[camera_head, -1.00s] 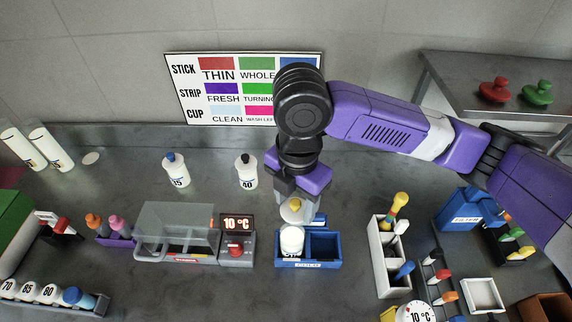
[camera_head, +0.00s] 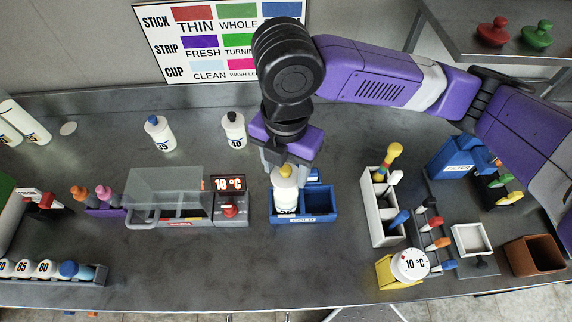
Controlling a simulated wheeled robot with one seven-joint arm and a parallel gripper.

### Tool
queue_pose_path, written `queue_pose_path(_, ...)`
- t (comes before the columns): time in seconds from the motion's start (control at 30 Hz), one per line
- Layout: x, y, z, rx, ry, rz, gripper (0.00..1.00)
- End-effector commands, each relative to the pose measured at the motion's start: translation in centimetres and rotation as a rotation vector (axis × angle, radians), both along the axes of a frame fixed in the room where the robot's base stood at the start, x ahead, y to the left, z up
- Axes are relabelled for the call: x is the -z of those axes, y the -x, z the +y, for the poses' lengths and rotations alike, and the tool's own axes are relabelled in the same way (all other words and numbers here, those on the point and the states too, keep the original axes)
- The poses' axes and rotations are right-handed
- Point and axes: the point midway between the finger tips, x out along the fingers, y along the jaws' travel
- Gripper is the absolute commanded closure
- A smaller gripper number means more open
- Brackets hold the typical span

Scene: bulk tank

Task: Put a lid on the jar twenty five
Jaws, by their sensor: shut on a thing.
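My gripper (camera_head: 285,163) points down over the blue two-compartment tray (camera_head: 320,216). It is shut on a small pale lid with a yellow top (camera_head: 286,171). A white jar (camera_head: 285,197) stands upright in the tray's left compartment, directly under the lid. The lid looks to be at the jar's mouth, but I cannot tell whether it is seated. The dark number on the jar is too small to read surely.
The tray's right compartment is empty. Capped bottles (camera_head: 158,133) and (camera_head: 233,130) stand behind. A white rack (camera_head: 377,214) stands at right.

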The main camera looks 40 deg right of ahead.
Motion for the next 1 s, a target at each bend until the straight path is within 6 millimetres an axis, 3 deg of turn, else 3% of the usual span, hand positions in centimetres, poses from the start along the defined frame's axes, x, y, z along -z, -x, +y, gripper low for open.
queue_pose_path(1.0,5.5,0.0,0.0,0.0,0.0,0.0,0.83)
